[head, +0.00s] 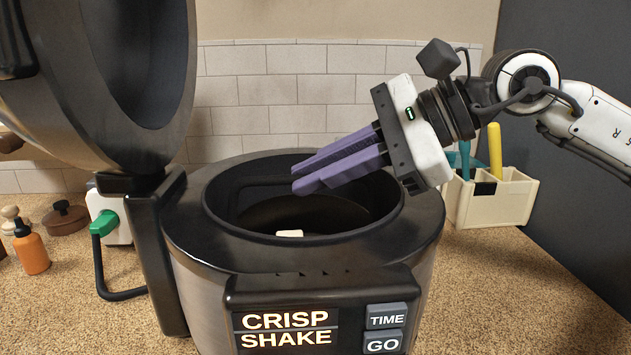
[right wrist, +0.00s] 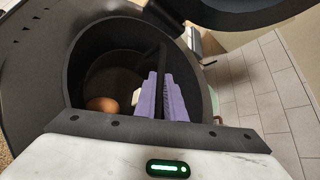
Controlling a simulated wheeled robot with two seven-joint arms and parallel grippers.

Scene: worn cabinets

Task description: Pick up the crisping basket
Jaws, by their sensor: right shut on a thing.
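The crisping basket sits down inside the round, open cooker (head: 200,240). Its dark handle (head: 262,181) shows as a thin arch above the dark interior. A small pale piece (head: 289,233) lies in it; the right wrist view also shows a brown, egg-like thing (right wrist: 102,104). My right gripper (head: 300,178) reaches in from the right over the cooker's opening, its purple fingers tilted down to the left. In the right wrist view the fingers (right wrist: 160,80) are shut on the dark basket handle (right wrist: 160,58). The basket's lower part is hidden in shadow. My left gripper is out of view.
The cooker's large lid (head: 150,60) stands open at the left. A cream caddy (head: 505,200) with tools stands behind to the right. An orange bottle (head: 31,252), a brown pot (head: 64,218) and a green-handled item (head: 104,223) stand left. The front right counter is clear.

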